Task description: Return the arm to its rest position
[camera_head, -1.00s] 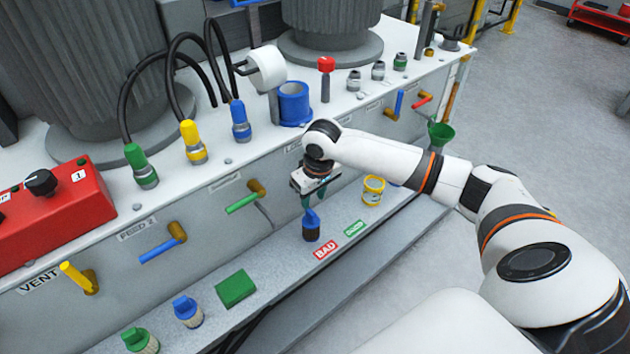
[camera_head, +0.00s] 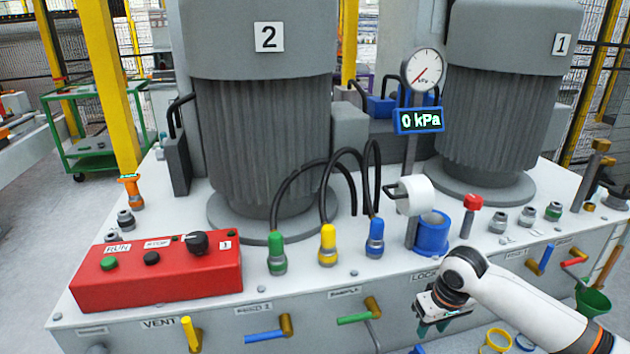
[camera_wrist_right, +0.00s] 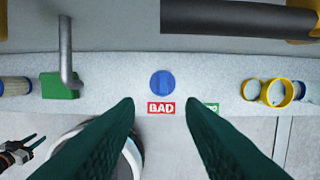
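My right gripper (camera_head: 432,328) hangs in front of the cabinet's front face in the head view, low and right of centre. In the right wrist view its two dark green fingers (camera_wrist_right: 160,104) are spread apart with nothing between them. A blue-topped piece (camera_wrist_right: 161,83) stands on the grey ledge (camera_wrist_right: 215,88) beyond the fingertips, apart from them, just behind the red BAD label (camera_wrist_right: 161,108). My left gripper (camera_wrist_right: 32,143) shows small at the lower left of the right wrist view; its finger opening is too small to judge. The head view does not show it.
The cabinet top carries a red control box (camera_head: 160,278), hose plugs, a blue cup (camera_head: 432,235), a red-topped knob (camera_head: 470,208) and a gauge reading 0 kPa (camera_head: 419,121). Coloured valve handles stick out of its front. Yellow rings (camera_wrist_right: 275,92) and a green block (camera_wrist_right: 55,88) lie on the ledge.

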